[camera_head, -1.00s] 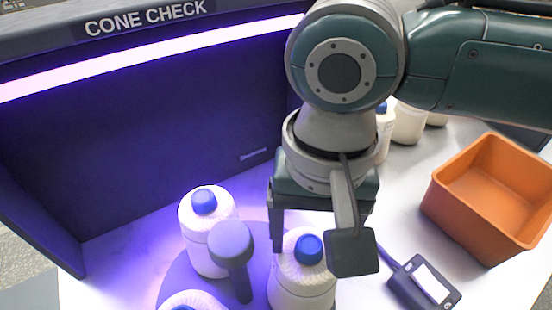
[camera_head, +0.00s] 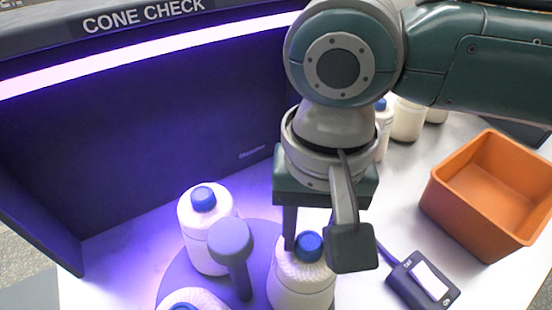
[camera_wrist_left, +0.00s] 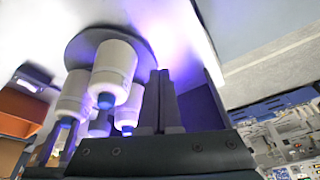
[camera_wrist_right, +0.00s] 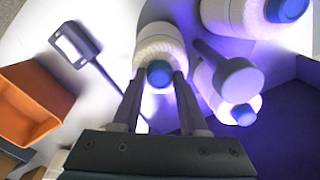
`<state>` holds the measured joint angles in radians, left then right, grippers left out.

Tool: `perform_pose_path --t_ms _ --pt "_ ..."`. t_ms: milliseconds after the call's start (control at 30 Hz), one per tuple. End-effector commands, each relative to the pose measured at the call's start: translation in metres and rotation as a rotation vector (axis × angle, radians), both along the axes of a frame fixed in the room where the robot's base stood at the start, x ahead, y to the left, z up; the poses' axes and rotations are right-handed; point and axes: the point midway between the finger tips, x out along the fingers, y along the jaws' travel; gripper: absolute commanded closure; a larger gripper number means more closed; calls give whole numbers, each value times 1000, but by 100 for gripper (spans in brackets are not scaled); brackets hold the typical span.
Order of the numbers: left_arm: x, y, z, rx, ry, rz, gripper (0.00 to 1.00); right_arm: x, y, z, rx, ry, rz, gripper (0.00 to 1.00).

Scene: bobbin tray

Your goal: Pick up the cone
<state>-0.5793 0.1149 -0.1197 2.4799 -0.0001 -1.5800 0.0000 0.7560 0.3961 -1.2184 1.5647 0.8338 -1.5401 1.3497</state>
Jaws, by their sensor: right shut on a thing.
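A white yarn cone (camera_head: 300,285) with a blue tip stands upright on the round grey turntable (camera_head: 172,290). My right gripper (camera_head: 310,245) comes from above and is shut on this cone near its top. In the right wrist view, the cone (camera_wrist_right: 160,45) sits between the two fingers (camera_wrist_right: 157,80), its blue tip towards my wrist. Its base still appears to be at the turntable. My left gripper (camera_wrist_left: 162,85) shows only in its own wrist view, with its fingers together and nothing between them; cones appear beside it to the left.
Another cone (camera_head: 207,240) stands to the left, and a third (camera_head: 193,300) is cut off at the bottom edge. A grey round-topped post (camera_head: 232,250) rises between them. An orange bin (camera_head: 495,195) and a small device with a screen (camera_head: 425,280) are to the right. A dark lit panel stands behind.

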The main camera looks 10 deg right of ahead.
Motion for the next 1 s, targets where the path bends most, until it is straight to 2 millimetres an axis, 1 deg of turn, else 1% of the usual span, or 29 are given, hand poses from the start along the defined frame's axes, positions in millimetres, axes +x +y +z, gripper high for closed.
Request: perform_pose_path --t_ms 833,1000 --pt "0 2 0 8 0 -6 100 1 0 1 0 -1 0 100" --pt "0 2 1 9 1 -7 100 1 0 7 1 -3 -1 100"
